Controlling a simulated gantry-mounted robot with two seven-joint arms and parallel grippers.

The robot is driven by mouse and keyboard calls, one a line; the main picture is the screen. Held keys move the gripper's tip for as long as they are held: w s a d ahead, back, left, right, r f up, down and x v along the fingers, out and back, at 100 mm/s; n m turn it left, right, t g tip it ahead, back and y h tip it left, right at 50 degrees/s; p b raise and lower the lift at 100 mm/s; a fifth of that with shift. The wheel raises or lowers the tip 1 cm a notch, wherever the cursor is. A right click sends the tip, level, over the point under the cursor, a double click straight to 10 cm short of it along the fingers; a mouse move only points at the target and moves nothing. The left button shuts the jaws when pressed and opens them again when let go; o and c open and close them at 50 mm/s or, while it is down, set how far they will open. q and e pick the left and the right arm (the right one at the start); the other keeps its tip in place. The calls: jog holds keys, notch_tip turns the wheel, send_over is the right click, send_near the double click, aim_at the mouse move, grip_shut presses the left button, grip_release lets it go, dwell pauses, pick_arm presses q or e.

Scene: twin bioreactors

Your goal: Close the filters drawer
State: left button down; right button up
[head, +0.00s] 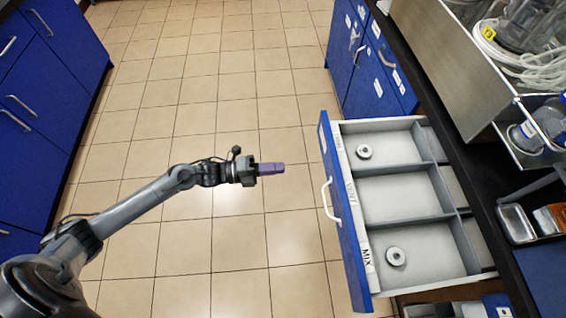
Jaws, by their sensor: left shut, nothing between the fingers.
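The filters drawer (348,228) stands pulled out from the bench on the right. It has a blue front with a white handle (330,200) and a grey divided inside. One round white filter (364,152) lies in the far compartment and another (396,256) in the near one; the middle compartment looks empty. My left gripper (280,168) is shut and empty, over the floor to the left of the drawer front and apart from the handle. Its fingers point right, towards the drawer. My right gripper is not in view.
A dark bench top (450,135) runs along the right, with a metal-walled rack of tubing and vessels (520,60) and a small metal tray (516,222) on it. Blue cabinets (50,90) stand at the left. The tiled floor (200,90) between is clear.

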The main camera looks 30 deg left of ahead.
aim_at(327, 161)
pick_arm(q)
jog(key=b+x, duration=0.1)
jog(key=x, duration=0.3)
jog(key=b+x, duration=0.1)
jog(key=x, duration=0.2)
jog(key=b+x, duration=0.1)
jog(key=x, duration=0.3)
jog(key=shift+w, duration=0.55)
jog(key=shift+w+d+r, duration=0.1)
jog(key=shift+w+d, duration=0.1)
jog(key=shift+d, duration=0.15)
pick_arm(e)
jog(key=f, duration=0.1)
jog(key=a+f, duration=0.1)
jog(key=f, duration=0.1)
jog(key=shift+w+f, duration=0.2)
